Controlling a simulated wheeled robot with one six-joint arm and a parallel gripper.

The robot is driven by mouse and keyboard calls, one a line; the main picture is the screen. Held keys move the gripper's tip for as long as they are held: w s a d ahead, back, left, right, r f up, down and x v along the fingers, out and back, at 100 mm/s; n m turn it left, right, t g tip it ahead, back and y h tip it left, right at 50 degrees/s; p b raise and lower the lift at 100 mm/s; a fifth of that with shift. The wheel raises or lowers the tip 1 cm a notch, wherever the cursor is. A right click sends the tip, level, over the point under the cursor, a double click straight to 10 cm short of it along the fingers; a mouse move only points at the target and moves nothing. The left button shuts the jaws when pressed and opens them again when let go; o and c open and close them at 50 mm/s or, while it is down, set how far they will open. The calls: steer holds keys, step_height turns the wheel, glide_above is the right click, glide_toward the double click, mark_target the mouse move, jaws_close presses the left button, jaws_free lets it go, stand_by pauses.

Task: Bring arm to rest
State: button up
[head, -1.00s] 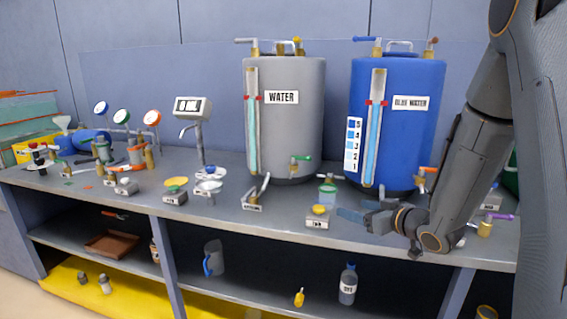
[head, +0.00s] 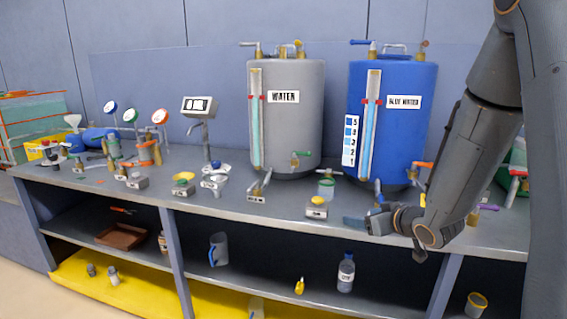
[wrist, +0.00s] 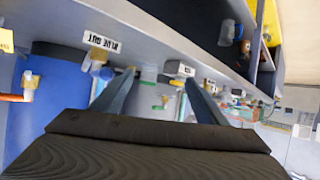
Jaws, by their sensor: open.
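My gripper (head: 350,220) hangs over the front edge of the bench, to the right of the small block with a yellow disc (head: 317,206). In the wrist view its two fingers (wrist: 158,84) stand apart, with nothing held between them. My arm comes down from the upper right and covers part of the bench's right end. The blue water tank (head: 394,125) stands behind the gripper. It also shows at the left of the wrist view (wrist: 42,100), near a label reading BLUE OUT (wrist: 103,42).
A grey WATER tank (head: 301,128) stands left of the blue one. A clear cup with a green band (head: 326,190) sits behind the gripper. Taps, gauges and small blocks crowd the bench's left. A bottle (head: 345,273) and a jug (head: 218,250) stand on the shelf below.

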steer(key=s+a+f+m+g+h, duration=0.1)
steer(key=s+g, duration=0.5)
steer(key=s, duration=0.9)
steer(key=s+a+f+m+g+h, duration=0.1)
steer(key=s+a+m+g+h, duration=0.2)
steer(key=s, duration=1.2)
steer(key=g, duration=0.3)
steer(key=shift+s+m+p, duration=0.3)
steer(key=shift+p, duration=0.1)
